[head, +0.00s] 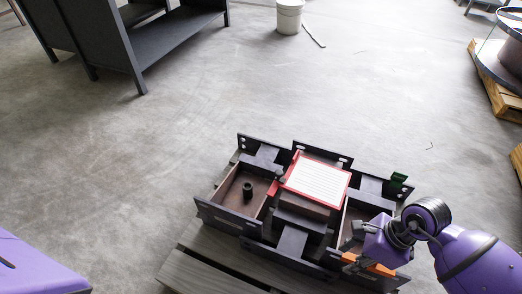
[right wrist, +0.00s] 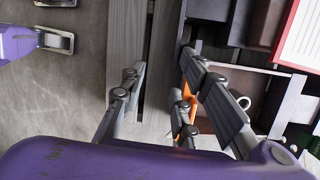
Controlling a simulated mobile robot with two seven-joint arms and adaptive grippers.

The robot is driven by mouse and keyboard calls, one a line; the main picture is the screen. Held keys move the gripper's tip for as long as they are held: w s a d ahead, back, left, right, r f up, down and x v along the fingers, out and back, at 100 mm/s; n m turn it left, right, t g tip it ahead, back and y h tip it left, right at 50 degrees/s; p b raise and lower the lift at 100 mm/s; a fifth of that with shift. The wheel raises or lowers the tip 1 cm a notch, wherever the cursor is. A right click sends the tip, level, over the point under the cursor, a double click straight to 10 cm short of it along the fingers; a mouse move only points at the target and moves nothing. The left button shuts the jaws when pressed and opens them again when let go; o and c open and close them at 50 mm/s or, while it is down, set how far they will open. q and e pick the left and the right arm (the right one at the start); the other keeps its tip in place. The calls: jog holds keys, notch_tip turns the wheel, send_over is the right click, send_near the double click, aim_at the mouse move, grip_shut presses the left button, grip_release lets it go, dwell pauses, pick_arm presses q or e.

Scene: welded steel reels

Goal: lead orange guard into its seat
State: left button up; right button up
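The orange guard (head: 380,269) is a narrow bar at the near right edge of the dark fixture (head: 232,221), partly hidden by my right gripper. In the right wrist view the guard (right wrist: 190,72) runs alongside and under the right-hand finger, which covers much of it. My right gripper (right wrist: 160,95) is open, with a wide gap between its fingers over the grey slats. Whether the finger touches the guard I cannot tell. In the head view the purple wrist hides the fingertips. The guard's seat cannot be made out.
A red-framed white panel (head: 318,178) lies on the middle of the fixture. A dark peg (head: 248,190) stands in the left compartment. A green piece (head: 399,178) is at the right corner.

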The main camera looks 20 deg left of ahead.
jog(key=w+d+h, duration=0.1)
jog(key=w+d, duration=0.1)
jog(key=w+d+t+h+b, duration=0.1)
jog(key=w+d, duration=0.1)
jog(key=w+d+f+n+h+b, duration=0.1)
jog(key=w+d, duration=0.1)
jog(key=shift+w+d, duration=0.25)
jog(key=shift+w, duration=0.05)
jog(key=shift+d+f, duration=0.1)
jog(key=shift+f, duration=0.75)
jog(key=f+b, duration=0.1)
jog(key=f, duration=0.2)
jog(key=f+b, duration=0.1)
jog(key=f, duration=0.1)
jog(key=shift+s+f+b, duration=0.1)
jog(key=shift+s+b, duration=0.15)
jog(key=shift+b, duration=0.1)
jog(key=shift+f, duration=0.2)
pick_arm(q)
jog(key=x, duration=0.2)
jog(key=s+x, duration=0.1)
jog(key=x, duration=0.2)
jog(key=shift+w+d+f, duration=0.1)
jog(key=shift+w+f, duration=0.05)
jog(key=shift+f, duration=0.35)
pick_arm(e)
jog(key=shift+r, duration=0.1)
grip_shut()
